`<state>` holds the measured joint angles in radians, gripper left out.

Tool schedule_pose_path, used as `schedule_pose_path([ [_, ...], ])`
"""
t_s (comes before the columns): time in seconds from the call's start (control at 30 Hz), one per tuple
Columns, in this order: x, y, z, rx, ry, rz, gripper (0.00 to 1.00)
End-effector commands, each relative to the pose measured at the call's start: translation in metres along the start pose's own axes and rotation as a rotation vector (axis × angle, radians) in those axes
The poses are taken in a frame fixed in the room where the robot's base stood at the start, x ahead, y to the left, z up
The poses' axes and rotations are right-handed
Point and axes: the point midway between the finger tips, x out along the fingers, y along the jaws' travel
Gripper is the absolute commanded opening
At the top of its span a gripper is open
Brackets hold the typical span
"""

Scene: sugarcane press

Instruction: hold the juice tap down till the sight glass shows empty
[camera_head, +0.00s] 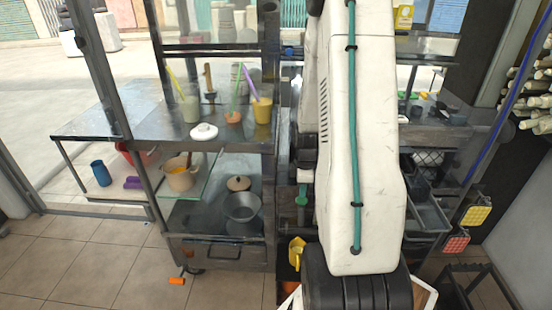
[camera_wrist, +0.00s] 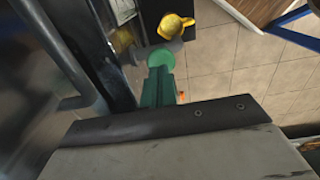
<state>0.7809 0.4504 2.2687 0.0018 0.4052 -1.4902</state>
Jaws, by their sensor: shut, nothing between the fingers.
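My gripper (camera_wrist: 160,72) is shut and empty; its dark green fingers point away from the wrist camera. Their tips overlap a lighter green round pad (camera_wrist: 166,54), which looks like the juice tap's. I cannot tell whether they touch it or whether it is pressed down. In the head view a small green part (camera_head: 302,198) shows below a white block, left of my arm; I cannot tell finger from tap there. A yellow jug (camera_wrist: 175,25) is beyond the pad, and it also shows low in the head view (camera_head: 297,252). I cannot make out the sight glass; my arm hides much of the press.
A steel cart (camera_head: 150,126) at left holds cups with straws, a white lid and a beige pot (camera_head: 180,175). A steel bowl (camera_head: 242,206) sits on its lower shelf. Dark metal stands close left of my fingers in the wrist view. Tiled floor (camera_head: 90,255) is open at lower left.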

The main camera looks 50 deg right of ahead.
Motion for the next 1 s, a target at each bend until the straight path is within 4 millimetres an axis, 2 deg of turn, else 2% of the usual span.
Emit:
schedule_pose_path([
  [0.1, -0.026, 0.000, 0.000, 0.000, 0.000, 0.003, 0.00],
  [0.6, -0.126, 0.000, 0.000, 0.001, 0.000, 0.001, 0.00],
  [1.0, -0.174, -0.043, -0.050, 0.113, 0.006, 0.014, 0.00],
])
